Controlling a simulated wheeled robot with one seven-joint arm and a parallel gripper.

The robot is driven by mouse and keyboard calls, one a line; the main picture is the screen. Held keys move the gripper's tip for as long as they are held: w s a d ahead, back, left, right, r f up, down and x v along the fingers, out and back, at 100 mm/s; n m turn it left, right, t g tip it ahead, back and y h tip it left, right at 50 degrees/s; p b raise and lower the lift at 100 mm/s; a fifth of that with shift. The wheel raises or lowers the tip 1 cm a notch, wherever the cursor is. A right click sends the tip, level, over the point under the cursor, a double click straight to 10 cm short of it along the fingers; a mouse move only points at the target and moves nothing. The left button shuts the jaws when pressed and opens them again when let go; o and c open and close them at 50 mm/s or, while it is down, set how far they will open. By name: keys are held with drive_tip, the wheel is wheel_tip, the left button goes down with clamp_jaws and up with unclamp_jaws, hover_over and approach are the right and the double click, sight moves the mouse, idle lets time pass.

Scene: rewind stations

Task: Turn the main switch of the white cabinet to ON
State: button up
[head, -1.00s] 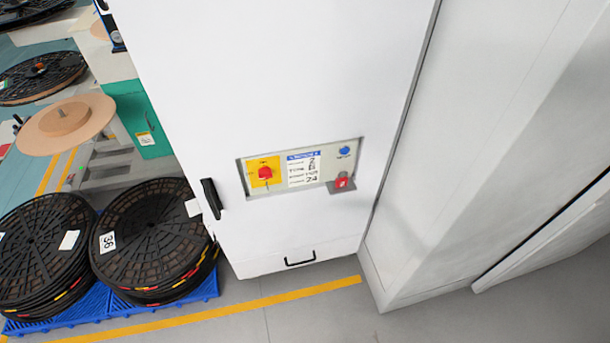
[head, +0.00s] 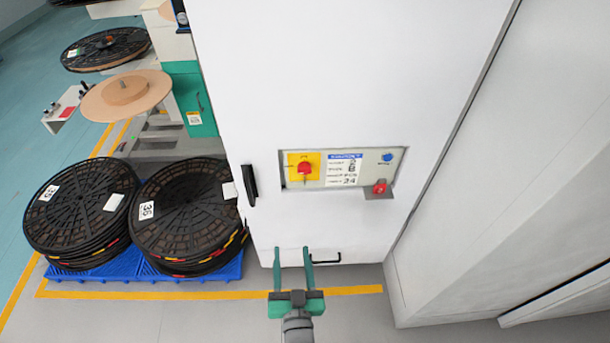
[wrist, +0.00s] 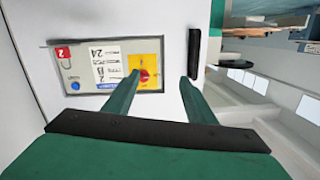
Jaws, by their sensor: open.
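The white cabinet (head: 330,80) stands in the middle of the head view. Its recessed panel holds the main switch, a red rotary knob (head: 304,168) on a yellow plate (head: 293,158). The switch also shows in the wrist view (wrist: 145,75), partly beside a fingertip. My gripper (head: 293,252) is open and empty, its two green fingers pointing toward the cabinet. In the head view it appears below the panel. In the wrist view my gripper (wrist: 160,82) has the knob near its left fingertip, with a gap I cannot measure. The knob's exact setting is too small to read.
A label, a blue button (head: 387,157) and a red padlock-like item (head: 380,187) sit right of the switch. A black handle (head: 249,185) is left of the panel. Reel stacks (head: 80,205) on blue pallets stand left. A white wall (head: 500,190) is close on the right.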

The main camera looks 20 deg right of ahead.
drive_tip(key=m+h, duration=0.1)
approach(305, 173)
drive_tip(key=shift+t, duration=0.3)
drive_tip(key=x, duration=0.9)
drive_tip(key=shift+f, duration=0.35)
drive_tip(key=c, duration=1)
